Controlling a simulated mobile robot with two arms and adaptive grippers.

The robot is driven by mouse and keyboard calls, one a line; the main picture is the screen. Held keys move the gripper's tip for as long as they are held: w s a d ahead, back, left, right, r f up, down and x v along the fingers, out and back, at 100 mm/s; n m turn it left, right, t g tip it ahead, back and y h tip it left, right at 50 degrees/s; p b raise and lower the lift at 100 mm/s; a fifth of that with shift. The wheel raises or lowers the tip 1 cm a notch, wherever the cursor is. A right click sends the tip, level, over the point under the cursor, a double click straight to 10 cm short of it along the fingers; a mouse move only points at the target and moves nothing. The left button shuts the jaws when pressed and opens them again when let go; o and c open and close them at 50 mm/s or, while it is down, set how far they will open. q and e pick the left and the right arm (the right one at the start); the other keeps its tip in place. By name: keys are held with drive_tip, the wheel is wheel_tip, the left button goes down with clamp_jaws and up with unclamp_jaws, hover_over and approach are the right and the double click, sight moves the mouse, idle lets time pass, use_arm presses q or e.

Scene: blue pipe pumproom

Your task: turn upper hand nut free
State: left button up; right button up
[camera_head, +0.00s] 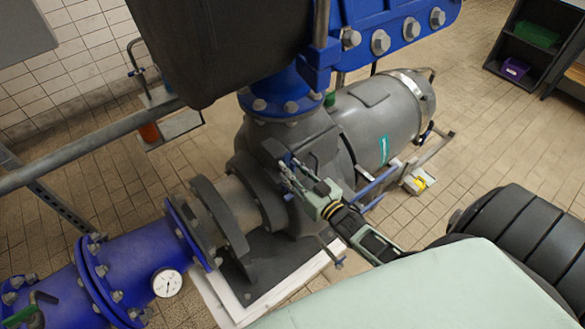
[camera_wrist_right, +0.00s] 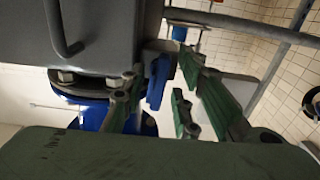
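My right gripper (camera_head: 288,174), pale green with dark joints, reaches from the lower right to the grey pump casing (camera_head: 268,145) in the head view. In the right wrist view its green fingers (camera_wrist_right: 157,105) stand apart. A blue flat piece (camera_wrist_right: 156,82), which looks like the hand nut, sits between and beyond them against a grey block. I cannot tell whether a finger touches it. In the head view a small blue bit (camera_head: 287,158) shows at the fingertips; the rest is hidden by the gripper. My left gripper is not in view.
A blue pipe (camera_head: 140,258) with bolted flanges and a gauge (camera_head: 167,283) lies to the left. The grey motor (camera_head: 385,120) is behind, right of the gripper. A grey rail (camera_head: 90,143) crosses the left side.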

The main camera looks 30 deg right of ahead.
drive_tip(key=s, duration=1.2)
drive_tip(key=shift+d, duration=0.4)
drive_tip(key=shift+w, duration=0.1)
